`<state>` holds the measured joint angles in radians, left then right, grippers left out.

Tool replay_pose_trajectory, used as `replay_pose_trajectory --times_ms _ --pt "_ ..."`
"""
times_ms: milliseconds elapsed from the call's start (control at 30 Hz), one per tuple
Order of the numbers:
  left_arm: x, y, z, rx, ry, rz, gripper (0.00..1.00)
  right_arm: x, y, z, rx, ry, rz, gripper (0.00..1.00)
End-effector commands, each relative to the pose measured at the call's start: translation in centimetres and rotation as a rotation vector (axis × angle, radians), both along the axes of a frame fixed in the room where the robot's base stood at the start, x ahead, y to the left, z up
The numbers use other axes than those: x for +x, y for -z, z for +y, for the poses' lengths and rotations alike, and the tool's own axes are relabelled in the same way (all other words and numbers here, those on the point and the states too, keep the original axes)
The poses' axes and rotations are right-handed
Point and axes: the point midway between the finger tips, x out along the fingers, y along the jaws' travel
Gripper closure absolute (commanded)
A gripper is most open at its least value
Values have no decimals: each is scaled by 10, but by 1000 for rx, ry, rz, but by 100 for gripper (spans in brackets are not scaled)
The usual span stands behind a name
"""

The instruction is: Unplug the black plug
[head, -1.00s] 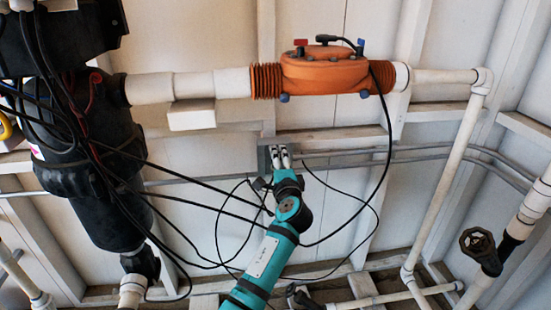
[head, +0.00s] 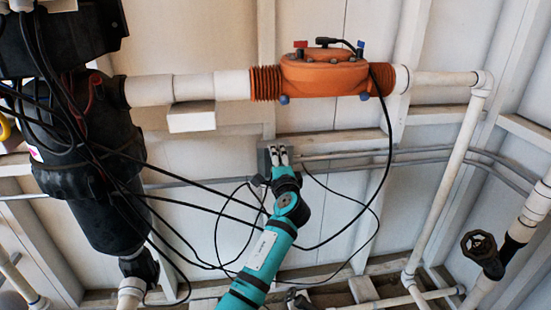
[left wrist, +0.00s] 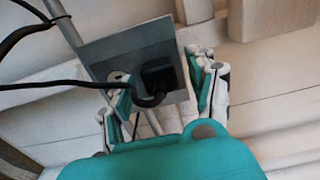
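The black plug (left wrist: 158,78) sits in a grey outlet box (left wrist: 125,48) in the left wrist view, with its black cable curving out to the left. A round socket beside it on the plate looks empty. My left gripper (left wrist: 162,92) is open, its fingers apart on either side of the plug, with a visible gap on the right side. Whether the left finger touches the plug or cable is unclear. In the head view my left gripper (head: 279,153) is up at the grey box (head: 263,160) on the wall, and the plug is hidden there. My right gripper is not in view.
Black cables (head: 190,200) loop left of and behind my arm. An orange reactor body (head: 325,74) on a white pipe (head: 150,88) is above the outlet. A dark filter housing (head: 85,150) stands left; a valve wheel (head: 478,246) and pipes stand right.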

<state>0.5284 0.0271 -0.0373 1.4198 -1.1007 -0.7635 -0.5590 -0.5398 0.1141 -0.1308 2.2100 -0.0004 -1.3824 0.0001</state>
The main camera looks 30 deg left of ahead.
Motion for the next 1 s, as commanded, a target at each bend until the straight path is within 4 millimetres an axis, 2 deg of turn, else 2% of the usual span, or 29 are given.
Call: replay_pose_trajectory --times_ms 267,833,1000 --pt "0 0 0 1 0 0 42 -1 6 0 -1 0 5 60" --pt "0 0 0 1 0 1 42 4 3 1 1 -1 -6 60" --pt "0 0 0 1 0 1 42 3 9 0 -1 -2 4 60"
